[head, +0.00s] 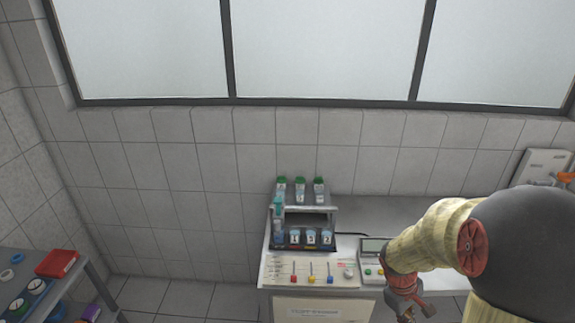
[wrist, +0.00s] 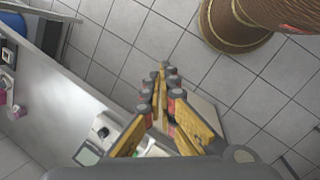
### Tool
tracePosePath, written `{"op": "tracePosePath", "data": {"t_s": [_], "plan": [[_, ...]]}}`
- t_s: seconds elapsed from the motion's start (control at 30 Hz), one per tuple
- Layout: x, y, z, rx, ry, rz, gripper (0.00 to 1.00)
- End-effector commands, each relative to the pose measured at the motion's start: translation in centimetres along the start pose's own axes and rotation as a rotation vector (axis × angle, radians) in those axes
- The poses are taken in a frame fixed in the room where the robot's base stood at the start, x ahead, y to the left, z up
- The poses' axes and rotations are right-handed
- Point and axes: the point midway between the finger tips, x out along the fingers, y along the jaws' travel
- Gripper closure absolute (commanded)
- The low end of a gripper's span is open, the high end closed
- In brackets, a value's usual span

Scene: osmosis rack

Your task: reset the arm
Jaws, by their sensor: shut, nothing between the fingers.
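My arm (head: 435,232) reaches in from the right of the head view, bent downward. My gripper (wrist: 161,72) has yellow fingers that meet at their tips in the wrist view. It is shut with nothing between the fingers and points over the tiled floor. In the head view, the lower end of the arm hangs in front of the bench's right part, and the fingertips cannot be made out there.
A bench (head: 349,249) by the wall holds a rack (head: 309,220) with several green-capped bottles and numbered containers. A small device with a display (head: 374,247) sits close to my arm. A shelf cart (head: 83,268) stands at left. Floor (head: 175,298) is clear between them.

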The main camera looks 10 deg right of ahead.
Motion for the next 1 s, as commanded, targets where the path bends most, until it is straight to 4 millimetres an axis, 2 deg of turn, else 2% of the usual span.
{"op": "tracePosePath", "data": {"t_s": [0.1, 0.3, 0.5, 0.6, 0.83, 1.0], "plan": [[-3.8, -3.2, 0.6, 0.184, 0.053, -0.033, 1.0], [-9.2, -8.9, 1.6, 0.401, 0.16, -0.12, 1.0], [-13.7, -14.2, 2.5, 0.471, 0.315, -0.199, 1.0], [-15.7, -16.1, 2.8, 0.463, 0.416, -0.219, 1.0], [-19.4, -18.1, 3.6, 0.407, 0.611, -0.199, 1.0], [-20.2, -18.9, 3.7, 0.375, 0.664, -0.194, 1.0]]}}
